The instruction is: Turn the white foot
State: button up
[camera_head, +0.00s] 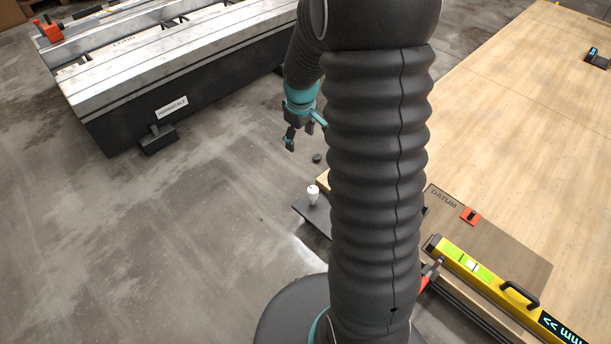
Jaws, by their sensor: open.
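The white foot (313,195) is a small white piece standing upright on a dark flat plate (318,214), just left of my arm. My gripper (293,137) hangs above and slightly left of the foot in the picture, with clear space between them. Its dark fingers are apart and nothing shows between them. My arm's dark ribbed sleeve hides the right part of the plate.
A long metal bed marked HAMSCALE (172,107) lies at upper left. A wooden board (510,120) fills the right, with a DATUM plate (505,250) and a yellow level (485,280). A small dark round piece (317,158) is behind the foot. Concrete floor (190,250) is open at left.

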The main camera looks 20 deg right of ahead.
jog(key=n+g, duration=0.2)
send_near(313, 189)
notch_tip(313, 189, down, 11)
jog(key=shift+s+d, duration=0.1)
jog(key=shift+d, duration=0.05)
jog(key=c, duration=1.1)
jog(key=shift+c, duration=0.2)
